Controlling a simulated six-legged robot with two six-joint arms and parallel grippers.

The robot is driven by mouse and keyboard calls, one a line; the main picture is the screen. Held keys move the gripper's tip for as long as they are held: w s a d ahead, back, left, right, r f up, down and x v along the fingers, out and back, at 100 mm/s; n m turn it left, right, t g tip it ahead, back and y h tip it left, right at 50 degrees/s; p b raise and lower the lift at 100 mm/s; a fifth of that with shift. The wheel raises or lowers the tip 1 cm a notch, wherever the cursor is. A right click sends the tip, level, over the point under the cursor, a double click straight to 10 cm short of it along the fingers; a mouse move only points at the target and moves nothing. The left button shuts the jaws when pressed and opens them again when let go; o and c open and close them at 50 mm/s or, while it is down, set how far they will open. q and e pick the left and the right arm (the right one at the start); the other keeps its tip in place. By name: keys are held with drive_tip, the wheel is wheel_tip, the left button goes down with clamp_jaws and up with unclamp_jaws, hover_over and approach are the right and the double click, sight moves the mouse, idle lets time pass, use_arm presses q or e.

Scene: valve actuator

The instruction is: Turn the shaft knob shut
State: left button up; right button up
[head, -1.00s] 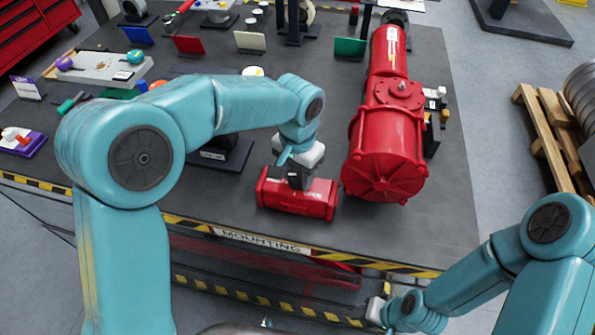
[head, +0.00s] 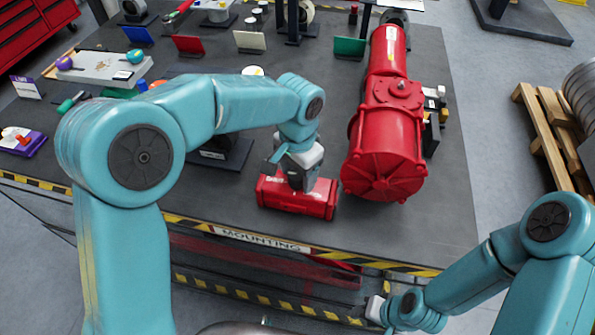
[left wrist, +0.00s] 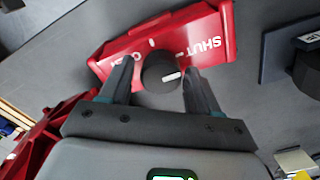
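The shaft knob (left wrist: 160,73) is round and black with a white line on its face. It stands on a red housing (head: 316,197) marked SHUT, also in the left wrist view (left wrist: 216,30); a second marking is partly covered. The knob's line points right in that view, roughly towards the SHUT side. My left gripper (left wrist: 159,72) is over the housing with its fingers on either side of the knob, and a thin gap shows at the left finger. In the head view my left gripper (head: 297,184) hides the knob. My right gripper (head: 374,310) is low, off the table's front edge.
A large red actuator cylinder (head: 385,155) stands close to the right of the housing. A black stand (head: 232,155) is behind my left forearm. Coloured plates, including a green one (head: 350,47), stand farther back. The table's front right (head: 440,225) is clear.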

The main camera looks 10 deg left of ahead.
sight(298, 174)
use_arm(q)
drive_tip(key=shift+r, duration=0.1)
wheel_tip(298, 174, up, 16)
idle(0.6)
drive_tip(key=shift+s, duration=0.1)
idle(0.3)
